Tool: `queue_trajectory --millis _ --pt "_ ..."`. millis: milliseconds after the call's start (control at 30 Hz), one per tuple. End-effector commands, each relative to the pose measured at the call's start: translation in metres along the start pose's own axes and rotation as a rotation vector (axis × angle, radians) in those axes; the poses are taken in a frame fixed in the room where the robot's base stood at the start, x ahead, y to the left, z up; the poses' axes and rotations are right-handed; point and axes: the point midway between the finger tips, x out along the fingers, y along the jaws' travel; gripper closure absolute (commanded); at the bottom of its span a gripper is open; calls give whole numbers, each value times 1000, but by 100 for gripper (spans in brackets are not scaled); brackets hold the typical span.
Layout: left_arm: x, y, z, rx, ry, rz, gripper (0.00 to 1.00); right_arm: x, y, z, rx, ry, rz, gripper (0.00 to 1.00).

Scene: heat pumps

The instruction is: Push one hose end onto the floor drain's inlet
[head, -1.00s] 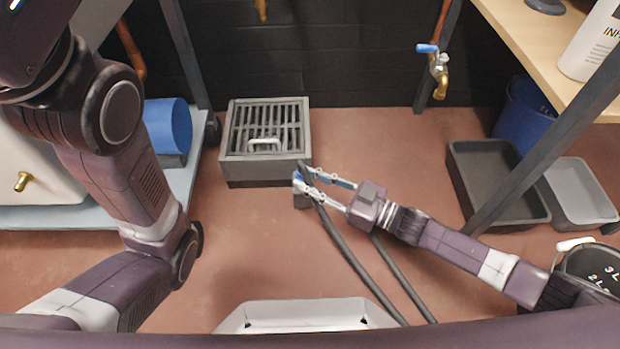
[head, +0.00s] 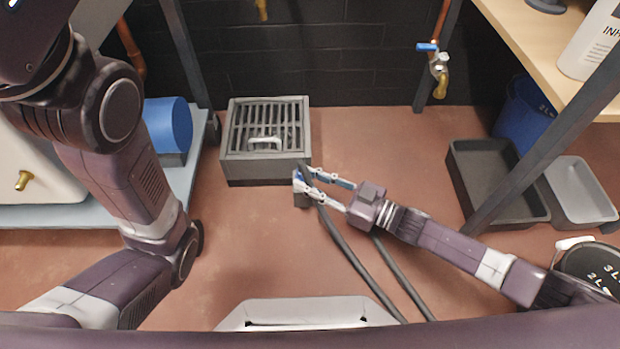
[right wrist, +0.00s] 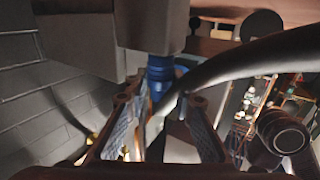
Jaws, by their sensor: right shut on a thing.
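The floor drain (head: 265,170) is a grey box with a slotted grate and a pale handle on top. By its front right corner, a blue fitting (head: 297,176) and a small grey block show at my right fingertips. My right gripper (head: 308,184) is shut on the dark grey hose (head: 350,255), near one end. In the right wrist view the blue fitting (right wrist: 160,75) stands between a grey block and my fingers, and the hose (right wrist: 235,65) bends off to the right. The fingers hide whether the hose end is on the inlet. My left gripper is out of view.
A dark tray (head: 462,205) and a lighter grey tray (head: 590,215) lie at the right beside a slanted table leg. A tap (head: 438,75) is on the back wall. A blue cylinder (head: 168,128) lies on a platform at the left. The floor left of the hose is clear.

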Motion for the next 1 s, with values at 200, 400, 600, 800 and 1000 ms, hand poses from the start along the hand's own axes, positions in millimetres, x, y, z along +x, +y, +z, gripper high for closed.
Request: queue_trajectory --millis 200,400,600,800,1000 --pt "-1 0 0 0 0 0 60 -4 -2 13 3 -25 3 100" --pt "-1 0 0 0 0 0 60 -3 -2 11 3 -22 3 62" --pt "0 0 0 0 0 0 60 -2 -1 7 1 -14 3 57" --pt "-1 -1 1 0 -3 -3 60 -7 0 6 1 -13 3 57" --pt "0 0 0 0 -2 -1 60 -38 0 7 1 -17 3 57"
